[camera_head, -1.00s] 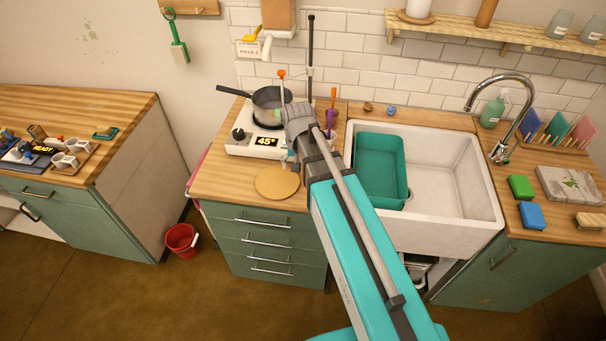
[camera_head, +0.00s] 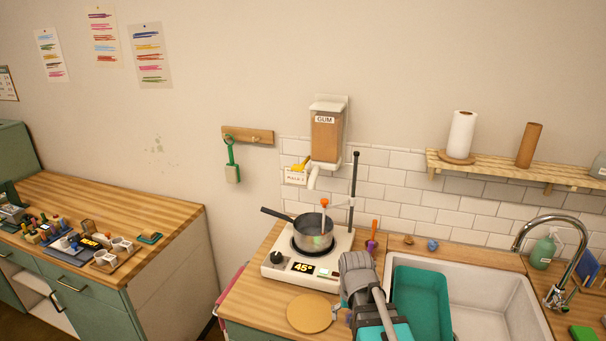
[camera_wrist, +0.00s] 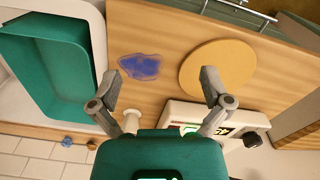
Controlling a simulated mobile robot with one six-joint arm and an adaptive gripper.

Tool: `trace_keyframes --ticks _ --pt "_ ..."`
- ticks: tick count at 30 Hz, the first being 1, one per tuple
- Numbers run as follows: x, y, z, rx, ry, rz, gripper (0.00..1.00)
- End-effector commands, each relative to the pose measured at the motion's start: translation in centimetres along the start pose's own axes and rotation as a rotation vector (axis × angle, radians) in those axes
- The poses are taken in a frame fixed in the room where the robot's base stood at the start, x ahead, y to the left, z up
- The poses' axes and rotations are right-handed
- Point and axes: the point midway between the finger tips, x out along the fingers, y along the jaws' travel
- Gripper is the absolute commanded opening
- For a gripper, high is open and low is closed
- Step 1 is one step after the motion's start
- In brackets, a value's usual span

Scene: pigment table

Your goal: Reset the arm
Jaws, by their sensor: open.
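My gripper shows in the wrist view (camera_wrist: 160,84) with its two grey fingers spread wide and nothing between them. It points down over the wooden counter (camera_wrist: 165,35). In the head view my grey wrist (camera_head: 358,278) is low in the picture, left of the teal basin (camera_head: 420,303) and right of the hot plate (camera_head: 284,275). The fingertips are mostly hidden there. The round board (camera_head: 309,313) lies left of my wrist.
A pot (camera_head: 309,233) sits on the hot plate, which reads 45°, beside a dark upright rod (camera_head: 355,185). A gum dispenser (camera_head: 326,135) hangs above. The teal basin is in the white sink (camera_head: 490,300). A tap (camera_head: 560,225) stands at right. Open floor is hardly visible.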

Motion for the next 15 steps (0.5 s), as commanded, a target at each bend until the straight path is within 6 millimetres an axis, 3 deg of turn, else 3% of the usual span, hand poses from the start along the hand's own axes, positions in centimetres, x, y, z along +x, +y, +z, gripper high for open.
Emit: trace_keyframes --ticks 1,5,15 --pt "0.0 0.8 1.6 -0.017 0.0 0.0 0.98" --pt "0.0 2.0 3.2 -0.06 0.0 0.0 0.98" --pt "0.0 2.2 3.3 -0.073 0.0 0.0 0.98"
